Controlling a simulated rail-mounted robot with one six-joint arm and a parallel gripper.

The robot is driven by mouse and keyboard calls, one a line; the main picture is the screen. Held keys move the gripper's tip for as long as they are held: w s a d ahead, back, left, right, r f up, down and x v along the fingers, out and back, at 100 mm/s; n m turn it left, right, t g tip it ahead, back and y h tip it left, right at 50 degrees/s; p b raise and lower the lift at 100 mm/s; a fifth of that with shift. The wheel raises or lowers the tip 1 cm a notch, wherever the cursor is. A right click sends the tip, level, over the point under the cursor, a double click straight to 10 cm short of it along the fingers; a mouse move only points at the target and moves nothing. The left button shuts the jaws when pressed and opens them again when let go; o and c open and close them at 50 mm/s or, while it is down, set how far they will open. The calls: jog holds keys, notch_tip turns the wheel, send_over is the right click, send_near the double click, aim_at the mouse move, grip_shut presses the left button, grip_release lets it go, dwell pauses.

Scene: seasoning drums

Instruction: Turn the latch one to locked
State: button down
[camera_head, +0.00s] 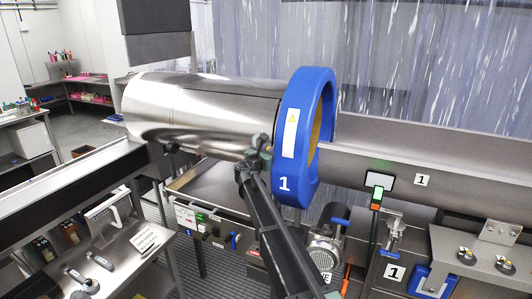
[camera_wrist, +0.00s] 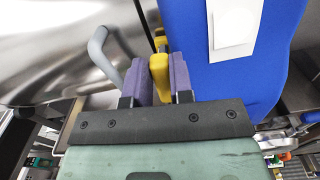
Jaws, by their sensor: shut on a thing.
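The steel drum (camera_head: 200,110) lies on its side, with a thick blue ring (camera_head: 290,185) marked 1 at its right end. In the wrist view, the yellow latch handle (camera_wrist: 158,66) stands beside the blue ring (camera_wrist: 215,85). My gripper (camera_wrist: 160,82) has its purple fingers closed around this yellow handle. In the head view, my gripper (camera_head: 258,152) is against the lower right of the drum, just left of the ring. The latch itself is hidden behind my gripper there, and I cannot tell its locked state.
A curved grey handle (camera_wrist: 97,48) is close left of my fingers. A steel trough (camera_head: 430,160) runs right from the ring. A motor (camera_head: 325,248) and a small lit screen (camera_head: 380,180) are below it. A bench with tools (camera_head: 115,250) stands at lower left.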

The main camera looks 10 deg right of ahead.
jog(key=shift+s+d+m, duration=0.15)
jog(key=shift+m, duration=0.75)
jog(key=c, duration=1)
grip_release()
